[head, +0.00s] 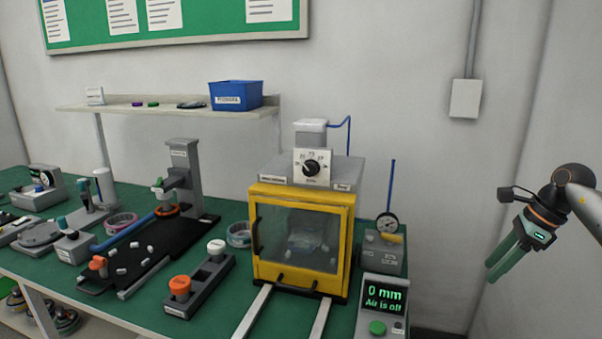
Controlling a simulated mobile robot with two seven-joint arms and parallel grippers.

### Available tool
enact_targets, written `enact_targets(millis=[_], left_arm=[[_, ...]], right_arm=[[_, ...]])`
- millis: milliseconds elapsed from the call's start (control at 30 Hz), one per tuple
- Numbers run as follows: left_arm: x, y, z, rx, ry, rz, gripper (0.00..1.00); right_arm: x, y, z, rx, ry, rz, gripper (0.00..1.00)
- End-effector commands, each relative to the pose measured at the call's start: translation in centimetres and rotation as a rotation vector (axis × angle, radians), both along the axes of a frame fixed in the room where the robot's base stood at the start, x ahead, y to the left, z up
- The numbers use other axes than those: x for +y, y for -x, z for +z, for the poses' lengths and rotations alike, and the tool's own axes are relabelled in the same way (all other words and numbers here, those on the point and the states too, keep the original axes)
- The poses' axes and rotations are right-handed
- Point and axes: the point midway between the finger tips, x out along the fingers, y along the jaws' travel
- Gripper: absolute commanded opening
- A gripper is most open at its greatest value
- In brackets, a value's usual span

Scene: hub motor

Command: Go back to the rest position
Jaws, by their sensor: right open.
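My right gripper (507,260) hangs at the far right of the head view, its green fingers pointing down and to the left. It is open, empty and apart from the bench, in front of the bare grey wall. The arm comes in from the right edge. My left gripper is not in view.
A green bench (222,295) fills the left and middle. On it stand a yellow-framed box with a glass door (300,240), a display reading "0 mm, Air is off" (384,296), and a grey press (184,175). A blue bin (236,95) sits on the shelf (160,109). Room around my right gripper looks free.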

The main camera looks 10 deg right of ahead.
Motion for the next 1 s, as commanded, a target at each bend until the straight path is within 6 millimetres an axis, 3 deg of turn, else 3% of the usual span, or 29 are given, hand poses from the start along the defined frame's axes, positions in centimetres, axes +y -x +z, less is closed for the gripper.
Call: enact_targets(millis=[33,100,167,300,500,600,700,800,1000], left_arm=[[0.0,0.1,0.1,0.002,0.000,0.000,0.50],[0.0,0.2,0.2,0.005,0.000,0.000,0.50],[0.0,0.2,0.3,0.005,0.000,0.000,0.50],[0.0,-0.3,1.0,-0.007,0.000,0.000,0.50],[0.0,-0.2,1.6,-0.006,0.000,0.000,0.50],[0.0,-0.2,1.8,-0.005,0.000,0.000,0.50],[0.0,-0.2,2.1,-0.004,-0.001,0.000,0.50],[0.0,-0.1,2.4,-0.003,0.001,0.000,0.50],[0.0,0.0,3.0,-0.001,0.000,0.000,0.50]], right_arm=[[2.6,-1.2,-1.4,-0.011,-0.045,0.021,0.51],[5.7,-2.5,-2.9,-0.033,-0.114,0.029,0.51],[8.5,-3.4,-4.1,-0.048,-0.182,0.030,0.51],[16.3,-4.7,-7.1,-0.066,-0.399,0.006,0.51],[28.4,-4.2,-10.1,0.002,-0.856,-0.166,0.51],[32.7,-3.2,-10.7,0.083,-1.099,-0.324,0.51],[35.3,-2.2,-11.3,0.192,-1.329,-0.528,0.51],[36.6,-1.1,-12.4,0.325,-1.539,-0.773,0.51],[35.9,2.2,-17.1,0.635,-1.864,-1.377,0.51]])
